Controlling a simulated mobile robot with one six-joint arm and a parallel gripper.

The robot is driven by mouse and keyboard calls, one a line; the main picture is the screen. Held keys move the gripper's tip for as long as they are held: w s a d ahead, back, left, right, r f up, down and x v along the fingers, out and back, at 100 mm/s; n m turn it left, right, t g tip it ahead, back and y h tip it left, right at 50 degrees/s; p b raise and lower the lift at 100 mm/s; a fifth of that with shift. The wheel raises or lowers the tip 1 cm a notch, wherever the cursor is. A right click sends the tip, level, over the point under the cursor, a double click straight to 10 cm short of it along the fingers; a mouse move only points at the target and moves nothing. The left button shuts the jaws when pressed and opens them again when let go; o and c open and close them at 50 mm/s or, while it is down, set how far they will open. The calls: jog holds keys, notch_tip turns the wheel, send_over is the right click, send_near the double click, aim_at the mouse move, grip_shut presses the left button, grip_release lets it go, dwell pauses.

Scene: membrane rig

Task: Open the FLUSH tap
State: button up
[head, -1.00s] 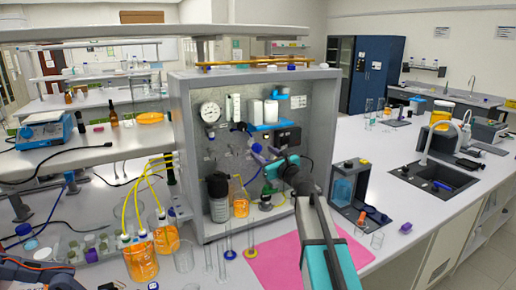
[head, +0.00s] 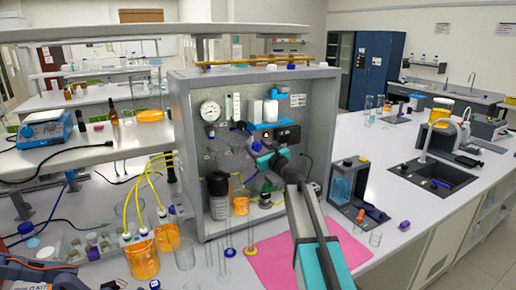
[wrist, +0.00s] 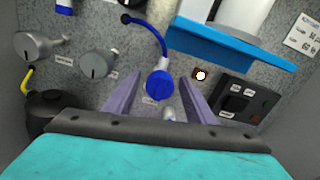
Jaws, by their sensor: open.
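A blue tap knob (wrist: 159,84) on the rig's speckled panel shows in the wrist view, with a small label below it that I cannot read. A dark blue tube curves above it. My gripper (wrist: 157,92) is open, with one finger on either side of the blue knob in this picture. I cannot tell whether the fingers touch it. Two grey knobs, one round (wrist: 97,64) and one further left (wrist: 35,46), sit left of the fingers. In the head view my gripper (head: 247,137) reaches the panel inside the cabinet and hides part of it.
A dark switch panel (wrist: 243,99) and a lit indicator (wrist: 200,75) are right of the fingers. A blue shelf (wrist: 228,44) juts out above. Beakers of orange liquid (head: 142,260) stand left of the cabinet (head: 185,130). A pink mat (head: 275,262) lies in front.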

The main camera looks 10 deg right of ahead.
jog(key=c, duration=0.9)
jog(key=shift+d, duration=0.2)
jog(key=shift+c, duration=0.9)
jog(key=shift+o, duration=0.2)
jog(key=shift+a, duration=0.2)
jog(key=shift+c, duration=0.2)
